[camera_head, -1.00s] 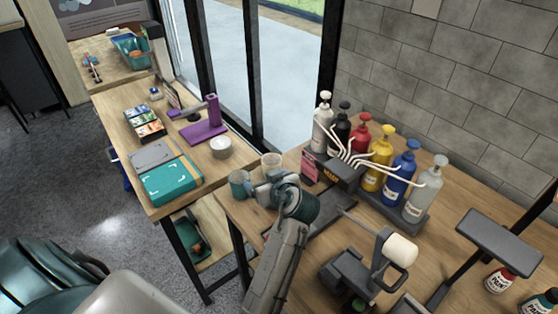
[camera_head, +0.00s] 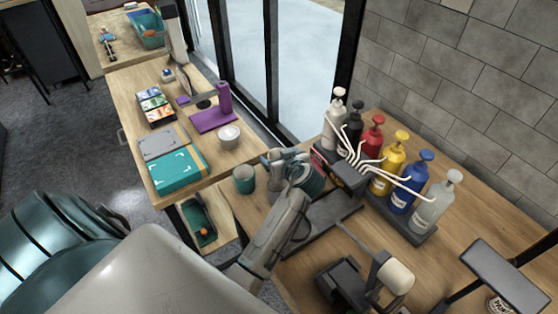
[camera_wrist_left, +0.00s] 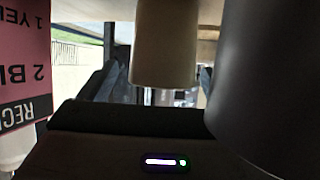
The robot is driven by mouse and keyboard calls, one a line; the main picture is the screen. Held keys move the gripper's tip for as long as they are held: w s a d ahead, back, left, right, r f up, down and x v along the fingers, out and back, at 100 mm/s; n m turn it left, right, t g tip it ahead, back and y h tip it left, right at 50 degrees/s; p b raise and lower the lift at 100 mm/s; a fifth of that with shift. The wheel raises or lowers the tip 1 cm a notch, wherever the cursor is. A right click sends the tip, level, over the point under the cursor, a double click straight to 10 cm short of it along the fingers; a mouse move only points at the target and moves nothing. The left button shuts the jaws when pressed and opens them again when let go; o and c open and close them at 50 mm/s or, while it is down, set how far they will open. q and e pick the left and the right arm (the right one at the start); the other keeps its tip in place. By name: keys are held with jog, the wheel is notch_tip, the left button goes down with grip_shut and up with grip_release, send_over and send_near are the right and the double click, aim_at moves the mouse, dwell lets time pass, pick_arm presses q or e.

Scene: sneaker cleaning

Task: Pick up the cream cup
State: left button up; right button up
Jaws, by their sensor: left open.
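The cream cup (camera_wrist_left: 165,40) is in the left wrist view, which is upside down, and stands between the two fingers of my left gripper (camera_wrist_left: 155,85). The fingers are apart on either side of it; I cannot tell whether either touches it. In the head view my left gripper (camera_head: 284,156) reaches over the near table beside the dispenser stand and mostly hides the cream cup. A teal cup (camera_head: 244,180) stands just left of the gripper. My right gripper is not in view.
Pump bottles, including a yellow one (camera_head: 388,165), stand in a dark rack right of my gripper. A pink recipe card (camera_wrist_left: 24,65) is close by in the wrist view, with a large dark rounded shape opposite.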

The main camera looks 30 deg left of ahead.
pick_arm(q)
jog(key=shift+w+a+f, duration=0.1)
jog(key=shift+a+f, duration=0.1)
jog(key=shift+a, duration=0.2)
jog(key=c, duration=1)
jog(key=shift+r, duration=0.1)
jog(key=shift+c, duration=0.2)
